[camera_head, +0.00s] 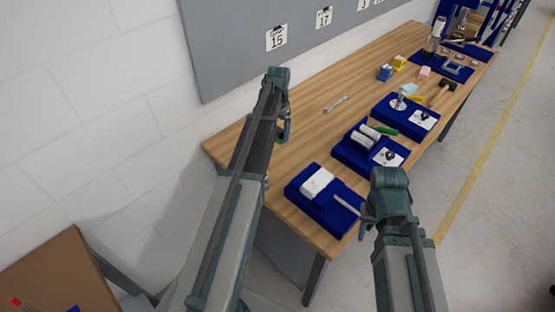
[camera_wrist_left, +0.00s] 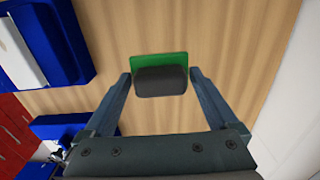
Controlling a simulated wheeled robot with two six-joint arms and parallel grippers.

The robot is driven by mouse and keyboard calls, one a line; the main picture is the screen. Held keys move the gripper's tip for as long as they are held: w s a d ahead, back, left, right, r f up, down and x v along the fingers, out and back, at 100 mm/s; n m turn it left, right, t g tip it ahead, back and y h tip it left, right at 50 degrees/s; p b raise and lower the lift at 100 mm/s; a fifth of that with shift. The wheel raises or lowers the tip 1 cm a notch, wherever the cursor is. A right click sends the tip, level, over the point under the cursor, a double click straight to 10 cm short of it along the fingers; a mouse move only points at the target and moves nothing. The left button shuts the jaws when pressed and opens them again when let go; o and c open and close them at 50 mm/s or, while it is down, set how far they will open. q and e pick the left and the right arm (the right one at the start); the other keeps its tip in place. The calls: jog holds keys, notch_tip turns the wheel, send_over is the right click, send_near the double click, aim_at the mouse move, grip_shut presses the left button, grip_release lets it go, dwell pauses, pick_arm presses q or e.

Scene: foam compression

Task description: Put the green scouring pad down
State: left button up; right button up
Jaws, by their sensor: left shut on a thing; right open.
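My left gripper (camera_head: 284,136) is over the bare wood near the far left end of the table. In the left wrist view its fingers (camera_wrist_left: 160,80) are shut on the green scouring pad (camera_wrist_left: 160,58), gripping the sides of a dark grey block on it. The green pad lies flat-on below the block, above or on the wood; I cannot tell whether it touches. In the head view only a green sliver of the pad (camera_head: 279,142) shows beside the gripper. My right gripper (camera_head: 368,218) is open and empty by the table's front edge.
The wooden table (camera_head: 310,125) has blue trays along its front: one with a white block (camera_head: 317,182), one with metal cylinders (camera_head: 365,138). A wrench (camera_head: 337,103) lies behind them. Bare wood surrounds the pad; the wall board (camera_head: 225,55) stands behind.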

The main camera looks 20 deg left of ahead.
pick_arm(q)
jog(key=b, duration=0.6)
send_over(277, 156)
jog(key=shift+w+f, duration=0.1)
jog(key=shift+f, duration=3.1)
notch_tip(277, 156, down, 4)
jog(key=b, duration=0.4)
jog(key=shift+r, duration=0.15)
jog(key=o, duration=0.8)
jog(key=shift+o, duration=0.2)
